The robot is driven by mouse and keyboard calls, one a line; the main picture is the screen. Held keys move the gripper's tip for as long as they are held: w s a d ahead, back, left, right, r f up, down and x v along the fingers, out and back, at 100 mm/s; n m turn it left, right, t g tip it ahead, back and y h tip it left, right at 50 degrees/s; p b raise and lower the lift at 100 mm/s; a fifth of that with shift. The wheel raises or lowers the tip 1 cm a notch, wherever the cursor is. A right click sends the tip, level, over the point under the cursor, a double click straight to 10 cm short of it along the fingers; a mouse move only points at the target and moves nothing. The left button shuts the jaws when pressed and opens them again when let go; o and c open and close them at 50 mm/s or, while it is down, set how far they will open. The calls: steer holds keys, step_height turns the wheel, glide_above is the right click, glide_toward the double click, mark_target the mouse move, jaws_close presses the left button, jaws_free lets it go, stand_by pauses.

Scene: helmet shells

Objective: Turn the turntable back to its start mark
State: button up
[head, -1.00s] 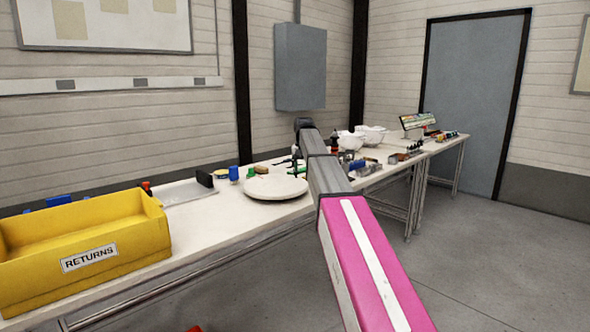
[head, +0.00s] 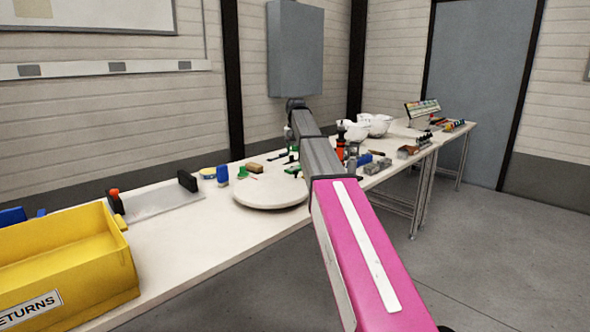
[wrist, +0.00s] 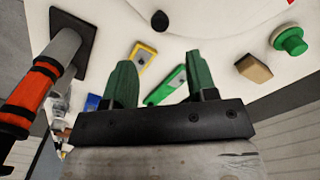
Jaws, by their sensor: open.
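The turntable is a round white disc (head: 270,193) lying flat on the long bench, left of my arm in the head view. In the wrist view part of a pale round surface (wrist: 225,22) shows at the top, with a small red patch near the top right corner. A small black knob (wrist: 160,20) shows close to it; I cannot tell if it is fixed to the disc. My gripper (wrist: 158,68) is open, its two green fingers apart with nothing clearly held between them. In the head view my arm hides the gripper.
The yellow returns bin (head: 60,265) stands at the bench's left. A blue item (head: 222,174) and a brown block (head: 254,167) lie behind the disc. The wrist view shows an orange-and-black tool (wrist: 35,95) left of the fingers and a green knob (wrist: 289,40). White bowls (head: 375,124) stand farther right.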

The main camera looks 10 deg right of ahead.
mark_target(296, 171)
step_height(296, 171, down, 9)
steer(key=shift+f, duration=0.15)
stand_by(0.4)
jaws_close()
